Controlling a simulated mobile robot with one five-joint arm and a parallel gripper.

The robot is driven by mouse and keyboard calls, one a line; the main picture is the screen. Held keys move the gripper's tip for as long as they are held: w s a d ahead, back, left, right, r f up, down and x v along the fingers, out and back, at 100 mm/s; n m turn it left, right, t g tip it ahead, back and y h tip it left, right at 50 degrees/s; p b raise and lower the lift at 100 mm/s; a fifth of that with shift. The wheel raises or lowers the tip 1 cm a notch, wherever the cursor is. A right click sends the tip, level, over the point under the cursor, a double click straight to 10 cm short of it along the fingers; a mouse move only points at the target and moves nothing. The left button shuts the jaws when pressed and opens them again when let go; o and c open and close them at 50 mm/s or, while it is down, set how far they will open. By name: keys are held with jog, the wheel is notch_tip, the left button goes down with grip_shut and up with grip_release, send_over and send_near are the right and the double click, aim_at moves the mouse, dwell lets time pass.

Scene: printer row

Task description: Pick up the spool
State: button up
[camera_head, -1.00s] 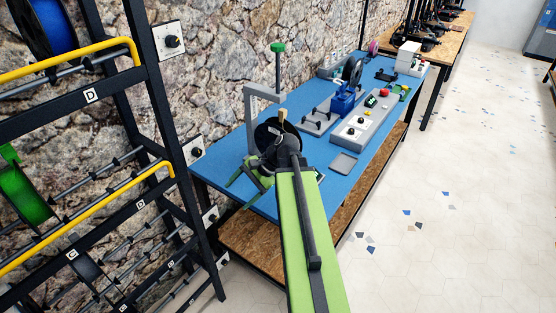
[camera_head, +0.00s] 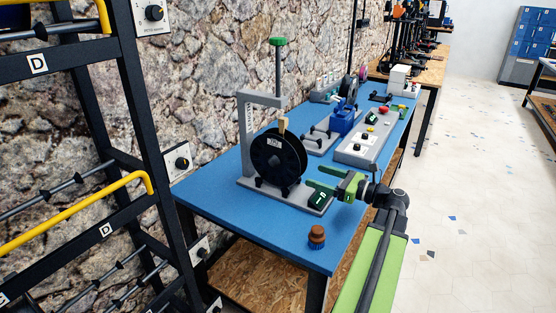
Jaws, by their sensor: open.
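A black spool (camera_head: 276,160) stands upright on a grey stand near the front of the blue table (camera_head: 215,193). A small tan piece rises at its top edge. My gripper (camera_head: 314,191) has green fingers and is open, to the right of the spool and low beside its stand. The fingers point left toward the stand. I see no spool between them, and I cannot tell whether they touch the stand.
A grey post with an overhanging arm (camera_head: 262,98) stands behind the spool. A brown knob-like piece (camera_head: 317,237) sits near the table's front edge. A grey control box (camera_head: 361,147) and a blue device (camera_head: 344,115) stand farther back. A black rack (camera_head: 128,100) is at left.

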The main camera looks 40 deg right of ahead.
aim_at(286, 165)
jog(key=x, duration=1.3)
jog(key=shift+w+d+f, duration=0.1)
jog(key=shift+w+d, duration=0.05)
jog(key=shift+d, duration=0.05)
grip_shut()
